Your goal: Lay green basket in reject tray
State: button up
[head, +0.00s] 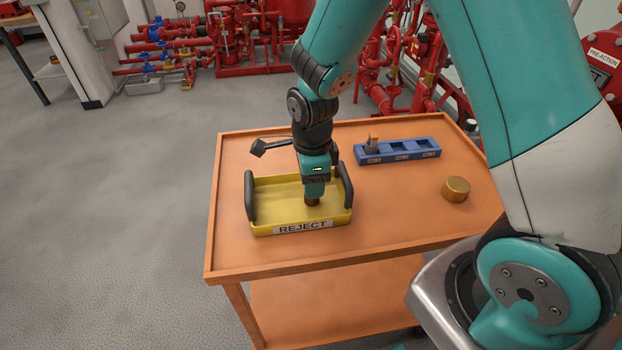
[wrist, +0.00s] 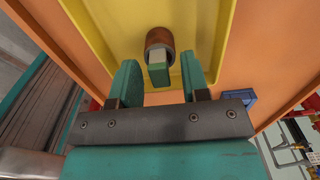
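The yellow reject tray (head: 277,190), with black side handles and a REJECT label, sits on the orange cart. A small part with a copper-brown round body (head: 312,201) and a pale grey-green block end is in the tray; I take it for the basket. It also shows in the wrist view (wrist: 159,55), with its block end toward me. My gripper (head: 314,192) points down into the tray over the part. Its two green fingers (wrist: 159,70) are apart on either side of the block end, with a gap visible on each side.
A blue rack (head: 398,161) with labelled slots stands at the back right; its left slot holds a small grey and orange part (head: 373,139). A brass cylinder (head: 456,188) stands at the right. The cart top (head: 400,215) is clear at front right. Red pipework stands behind.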

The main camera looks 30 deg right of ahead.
jog(key=shift+r, duration=0.1)
notch_tip(320, 180, up, 11)
jog(key=s+a+r+n+y, duration=0.2)
jog(key=s+a+r+n, duration=0.2)
jog(key=s+n, duration=0.5)
jog(key=s+a+r+n+y, duration=0.2)
jog(key=s+n, duration=0.7)
jog(key=n, duration=1)
notch_tip(320, 180, up, 3)
jog(key=shift+s+a+r+n, duration=0.2)
jog(key=shift+s+a+n, duration=0.15)
jog(key=shift+a, duration=0.7)
